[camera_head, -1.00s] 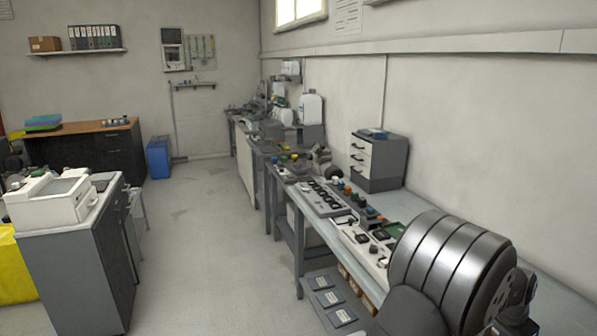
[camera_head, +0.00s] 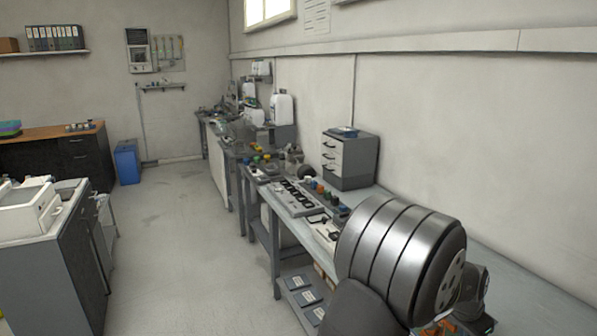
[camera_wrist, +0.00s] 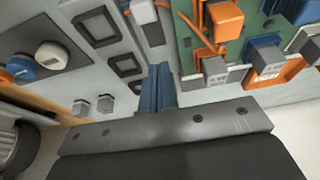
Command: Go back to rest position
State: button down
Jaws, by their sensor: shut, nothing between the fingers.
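My gripper (camera_wrist: 161,88) shows in the wrist view as two blue fingers pressed together, with nothing between them. Behind them is its grey mounting bar with screws. The fingertips point toward a grey panel (camera_wrist: 128,62) with square black-framed openings; I cannot tell how far apart they are. In the head view, my large grey arm link fills the lower right, over the long workbench (camera_head: 400,205), and my gripper is hidden there.
Near the fingers are a green circuit board (camera_wrist: 262,22) with orange parts, and a blue knob (camera_wrist: 20,68). A drawer unit (camera_head: 349,157) stands on the bench against the wall. The floor aisle (camera_head: 180,230) is clear, with a white-topped cabinet (camera_head: 60,265) at left.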

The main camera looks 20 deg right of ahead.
jog(key=v, duration=0.5)
jog(key=x, duration=0.6)
jog(key=shift+d+f, duration=0.15)
jog(key=shift+d, duration=0.15)
jog(key=d+f, duration=0.2)
jog(key=f, duration=0.1)
jog(key=shift+d, duration=0.25)
jog(key=shift+d+r, duration=0.1)
jog(key=shift+d, duration=0.75)
jog(key=shift+d+r, duration=0.15)
jog(key=shift+d, duration=0.3)
jog(key=a+r+m+g+y, duration=0.2)
jog(key=a+r+m, duration=0.1)
jog(key=m, duration=0.6)
jog(key=w+a+r+m+g+y, duration=0.1)
jog(key=a+r+m+g+y, duration=0.1)
jog(key=r+m, duration=0.4)
jog(key=a+m, duration=0.1)
jog(key=m, duration=0.1)
jog(key=shift+w+m, duration=0.3)
jog(key=shift+m, duration=0.1)
